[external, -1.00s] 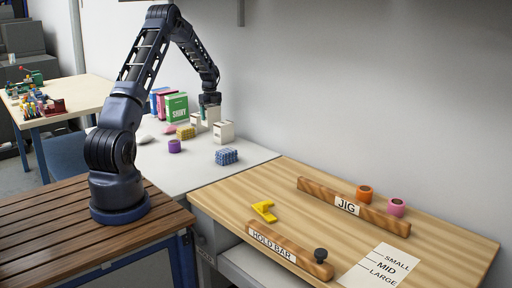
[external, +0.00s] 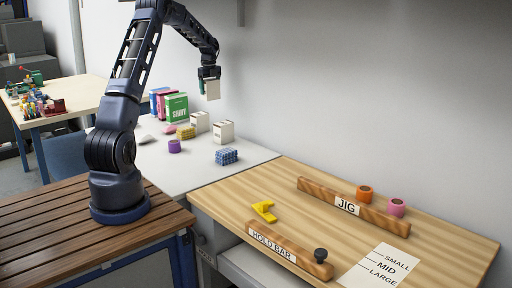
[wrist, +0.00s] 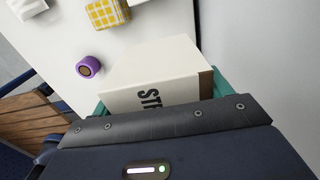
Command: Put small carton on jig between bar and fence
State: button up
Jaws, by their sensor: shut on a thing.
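My gripper (external: 208,84) is shut on a white carton (external: 213,90) and holds it in the air above the white table. In the wrist view the held carton (wrist: 150,75) shows dark lettering, partly hidden by the gripper. Two other white cartons, one at the back (external: 200,122) and one nearer (external: 223,132), stand on the white table. The fence labelled JIG (external: 320,195) lies along the back of the wooden bench. The bar labelled HOLD BAR (external: 290,250), with a dark knob (external: 320,255), lies near the front edge. The wood between them is bare except for a yellow piece (external: 264,211).
A card (external: 376,266) reads SMALL, MID, LARGE at the bench's right. Orange (external: 364,193) and pink (external: 396,207) rolls sit by the fence. A purple roll (external: 174,146), a blue patterned block (external: 227,156), a yellow block (external: 186,132) and a green SHINY box (external: 176,108) stand on the white table.

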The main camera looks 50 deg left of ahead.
jog(key=s+d+f+n, duration=0.1)
jog(key=d+f+n, duration=0.3)
jog(key=d, duration=1.2)
jog(key=s+d+f+n, duration=0.1)
jog(key=d+f+n, duration=0.35)
jog(key=d, duration=1.05)
jog(key=s+d+f+n, duration=0.1)
jog(key=d+f+n, duration=0.25)
jog(key=d, duration=1.25)
jog(key=s+d+r+m, duration=0.4)
jog(key=s+d+m, duration=0.3)
jog(key=d+m, duration=0.45)
jog(key=s+d+r+m, duration=0.4)
jog(key=s+d+m, duration=0.3)
jog(key=d, duration=0.8)
jog(key=s+d+r+m, duration=0.4)
jog(key=s+d+m, duration=0.2)
jog(key=d+m, duration=0.6)
jog(key=shift+n, duration=0.35)
jog(key=f, duration=1.3)
jog(key=d+f, duration=0.1)
jog(key=f, duration=0.5)
jog(key=shift+w+f, duration=0.25)
jog(key=shift+f, duration=0.1)
jog(key=shift+f, duration=0.1)
